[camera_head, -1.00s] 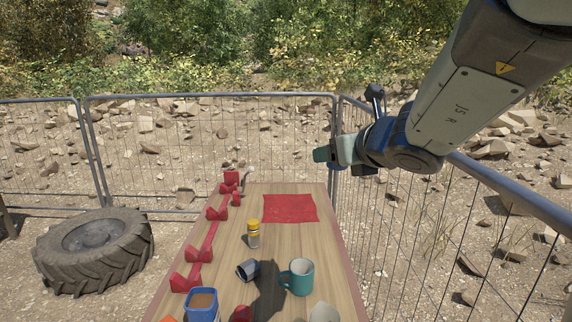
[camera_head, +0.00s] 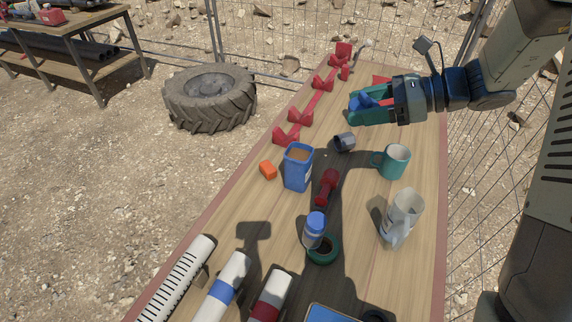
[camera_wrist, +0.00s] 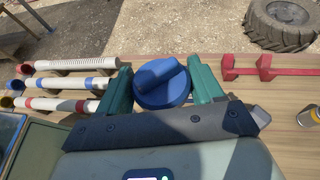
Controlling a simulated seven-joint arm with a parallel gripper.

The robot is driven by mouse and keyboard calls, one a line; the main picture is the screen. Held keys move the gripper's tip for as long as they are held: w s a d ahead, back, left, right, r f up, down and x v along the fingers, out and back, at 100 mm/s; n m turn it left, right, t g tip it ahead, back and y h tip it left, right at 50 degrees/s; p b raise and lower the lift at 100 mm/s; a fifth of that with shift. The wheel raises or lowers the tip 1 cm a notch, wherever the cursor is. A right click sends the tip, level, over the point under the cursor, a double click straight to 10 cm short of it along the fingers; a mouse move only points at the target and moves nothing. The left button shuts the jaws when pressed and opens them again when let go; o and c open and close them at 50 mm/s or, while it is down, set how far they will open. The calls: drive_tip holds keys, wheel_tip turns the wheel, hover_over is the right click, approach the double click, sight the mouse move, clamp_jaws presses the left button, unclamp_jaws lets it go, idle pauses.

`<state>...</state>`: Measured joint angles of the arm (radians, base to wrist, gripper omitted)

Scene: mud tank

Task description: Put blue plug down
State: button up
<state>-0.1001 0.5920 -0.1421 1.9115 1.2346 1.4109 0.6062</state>
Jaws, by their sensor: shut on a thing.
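The blue plug (camera_wrist: 161,83) is round with a raised bar across its top. In the wrist view it sits between the two green fingers of my gripper (camera_wrist: 160,90), which is shut on it. In the head view my gripper (camera_head: 358,108) is over the far right part of the table, and the blue plug (camera_head: 364,101) shows partly between the fingers. The plug appears held above the wooden table (camera_head: 400,280); its underside is hidden.
On the table are a teal mug (camera_head: 395,161), a clear pitcher (camera_head: 402,217), a blue container (camera_head: 298,167), a dark grey cup (camera_head: 343,142), a red tool (camera_head: 327,187) and a blue-capped bottle (camera_head: 314,230). Striped tubes (camera_head: 222,290) lie at the near left. A red rack (camera_head: 300,115) lines the far left edge.

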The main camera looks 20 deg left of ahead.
drive_tip(key=s+a+f+n+g+h, duration=0.15)
drive_tip(key=s+f+n+h, duration=0.5)
drive_tip(key=n+h, duration=0.7)
drive_tip(key=s+a+f+n+g+h, duration=0.1)
drive_tip(key=s+f+n+g+h, duration=0.2)
drive_tip(key=f+n+h, duration=0.85)
drive_tip(key=s+a+n+t+y, duration=0.2)
drive_tip(key=a+n+t+y, duration=0.3)
drive_tip(key=a+n+t, duration=1.15)
drive_tip(key=shift+s+d+f+n+t+y, duration=0.1)
drive_tip(key=shift+d+f+n+t, duration=0.5)
drive_tip(key=shift+f, duration=1.15)
drive_tip(key=shift+w+d+f+n+t+y, duration=0.2)
drive_tip(key=shift+f+n, duration=0.85)
drive_tip(key=shift+f, duration=0.75)
drive_tip(key=shift+s+d+f+n+t, duration=0.25)
drive_tip(key=shift+d+f+n, duration=0.4)
drive_tip(key=shift+f, duration=1.1)
drive_tip(key=shift+a+f, duration=0.15)
